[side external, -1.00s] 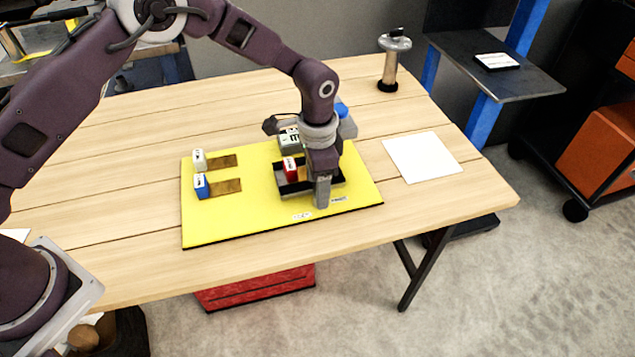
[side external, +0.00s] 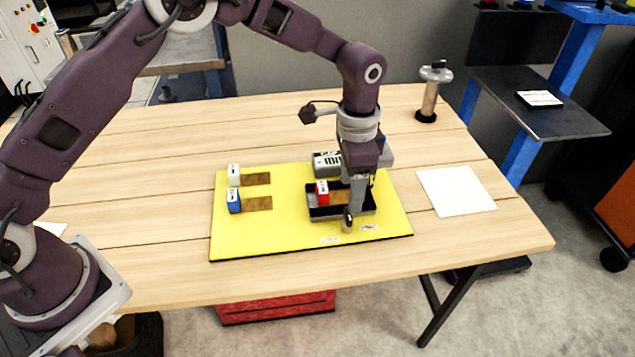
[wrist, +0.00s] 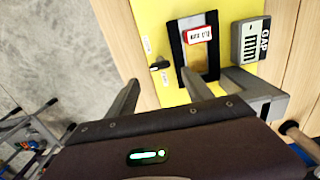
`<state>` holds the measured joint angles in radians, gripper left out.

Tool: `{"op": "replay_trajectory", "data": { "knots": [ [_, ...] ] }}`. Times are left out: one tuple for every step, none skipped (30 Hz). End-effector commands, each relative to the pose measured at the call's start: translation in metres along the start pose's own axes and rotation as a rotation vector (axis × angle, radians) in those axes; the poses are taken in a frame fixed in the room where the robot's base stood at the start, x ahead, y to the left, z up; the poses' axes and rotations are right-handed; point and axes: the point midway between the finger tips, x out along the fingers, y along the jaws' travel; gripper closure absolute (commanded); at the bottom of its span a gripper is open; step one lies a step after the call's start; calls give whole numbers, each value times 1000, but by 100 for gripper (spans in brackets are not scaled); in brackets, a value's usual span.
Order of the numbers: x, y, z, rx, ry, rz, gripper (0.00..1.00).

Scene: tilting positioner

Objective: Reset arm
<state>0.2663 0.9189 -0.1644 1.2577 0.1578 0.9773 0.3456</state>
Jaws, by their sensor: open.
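My gripper (side external: 353,203) points down over the front of the yellow board (side external: 285,235), at the near edge of the dark tray. In the wrist view my gripper (wrist: 159,80) has its two fingers spread with nothing between them. A small black switch-like part (wrist: 160,65) on a grey base lies just beyond the fingertips, between two white labels. In the side view it shows partly (side external: 347,222) below the fingers. I cannot tell whether they touch it.
A white block (side external: 233,175) and a blue block (side external: 233,201) stand at the board's left, beside brown strips. A grey box (side external: 326,163) with lettering stands behind the tray. A white sheet (side external: 456,190) lies right; a post (side external: 430,95) stands at the back right.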

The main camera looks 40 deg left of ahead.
Motion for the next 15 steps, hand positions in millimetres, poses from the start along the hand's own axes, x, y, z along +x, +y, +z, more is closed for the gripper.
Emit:
{"op": "replay_trajectory", "data": {
  "knots": [
    [-4,-1,1,-4,3,-3,40],
    [-11,-2,3,-11,8,-7,40],
    [-26,-4,9,-29,20,-18,40],
    [-43,-7,16,-47,33,-30,40],
    [-62,-9,25,-72,48,-43,40],
    [-90,-10,42,-114,70,-63,40],
    [-112,-11,58,-150,89,-78,40],
    [-133,-10,75,-188,108,-93,40],
    [-157,-7,98,-239,135,-112,40],
    [-173,-3,116,-278,156,-125,40],
    [-187,1,135,-319,177,-137,40],
    [-203,9,161,-373,207,-152,40],
    [-212,16,180,-412,229,-162,40],
    [-220,23,199,-456,253,-171,40],
    [-226,34,223,-509,284,-180,40]
  ]
}}
